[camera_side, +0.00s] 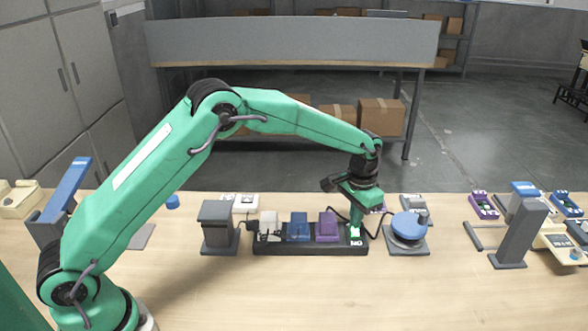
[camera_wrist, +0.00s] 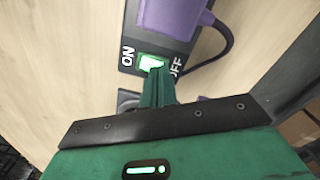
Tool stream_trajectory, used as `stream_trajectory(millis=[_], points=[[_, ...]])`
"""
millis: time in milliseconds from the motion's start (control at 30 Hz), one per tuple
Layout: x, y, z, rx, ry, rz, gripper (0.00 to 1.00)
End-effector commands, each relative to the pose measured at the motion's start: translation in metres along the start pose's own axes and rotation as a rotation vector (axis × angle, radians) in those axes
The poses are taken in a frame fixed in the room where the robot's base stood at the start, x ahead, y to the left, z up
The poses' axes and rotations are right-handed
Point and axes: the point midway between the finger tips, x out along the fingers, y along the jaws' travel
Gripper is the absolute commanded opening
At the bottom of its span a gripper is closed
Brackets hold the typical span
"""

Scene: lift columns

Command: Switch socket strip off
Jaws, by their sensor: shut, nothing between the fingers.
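The dark socket strip (camera_side: 300,249) lies on the wooden table with a white, a blue and a purple plug in it. Its rocker switch (camera_wrist: 150,62) is at the strip's right end and glows green. In the wrist view the ON label (camera_wrist: 128,57) is left of the switch and the OFF label (camera_wrist: 176,66) is right of it, partly covered by the fingers. My gripper (camera_wrist: 157,73) is shut and empty, pointing down with its tips at the switch's near edge. It also shows above the strip's right end in the side view (camera_side: 355,226). I cannot tell whether the tips touch the switch.
A grey block on a base (camera_side: 217,226) stands left of the strip. A blue round-topped device (camera_side: 408,227) stands close to its right. A dark cable (camera_wrist: 225,42) loops beside the purple plug (camera_wrist: 172,17). The table in front of the strip is clear.

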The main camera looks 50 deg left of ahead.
Motion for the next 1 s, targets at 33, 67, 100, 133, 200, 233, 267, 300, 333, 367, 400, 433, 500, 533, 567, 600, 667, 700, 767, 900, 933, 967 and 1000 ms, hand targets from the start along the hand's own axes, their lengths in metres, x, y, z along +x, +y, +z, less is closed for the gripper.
stream_trajectory(millis=[33, 67, 100, 133, 200, 233, 267, 300, 333, 367, 400, 433, 500, 533, 567, 600, 667, 700, 767, 900, 933, 967, 1000], points=[[0.0009, 0.0000, 0.0001, 0.000, -0.001, 0.000, 0.00], [0.0012, 0.0000, 0.0001, 0.000, 0.000, 0.000, 0.00], [0.0017, 0.0000, 0.0001, 0.000, 0.000, 0.000, 0.00], [0.0020, 0.0000, 0.0001, 0.000, 0.000, 0.000, 0.00], [0.0027, 0.0000, 0.0001, 0.000, 0.000, 0.000, 0.00], [0.0031, 0.0000, 0.0001, 0.000, 0.000, 0.000, 0.00], [0.0034, 0.0000, 0.0001, 0.000, 0.000, 0.000, 0.00], [0.0039, 0.0000, 0.0001, 0.000, -0.001, 0.000, 0.00], [0.0042, 0.0000, 0.0002, 0.000, -0.001, 0.000, 0.00], [0.0046, 0.0000, 0.0002, 0.000, -0.001, 0.000, 0.00], [0.0051, 0.0000, 0.0002, 0.000, -0.001, 0.000, 0.00], [0.0054, 0.0001, 0.0003, 0.000, -0.001, 0.000, 0.00], [0.0063, 0.0001, 0.0004, 0.000, -0.001, 0.000, 0.00], [0.0066, 0.0001, 0.0004, 0.000, -0.002, 0.000, 0.00], [0.0070, 0.0001, 0.0004, 0.000, -0.002, 0.000, 0.00], [0.0075, 0.0001, 0.0005, 0.000, -0.002, 0.000, 0.00], [0.0084, 0.0001, 0.0005, 0.000, -0.002, 0.000, 0.00], [0.0083, 0.0001, 0.0005, 0.000, -0.002, 0.000, 0.00], [0.0082, 0.0001, 0.0005, 0.000, -0.002, 0.000, 0.00], [0.0051, 0.0001, 0.0005, 0.000, -0.002, 0.000, 0.00], [0.0037, 0.0001, 0.0004, 0.000, -0.002, 0.000, 0.00], [0.0021, 0.0001, 0.0004, 0.000, -0.002, 0.000, 0.00], [-0.0003, 0.0001, 0.0003, 0.000, -0.001, 0.000, 0.00]])
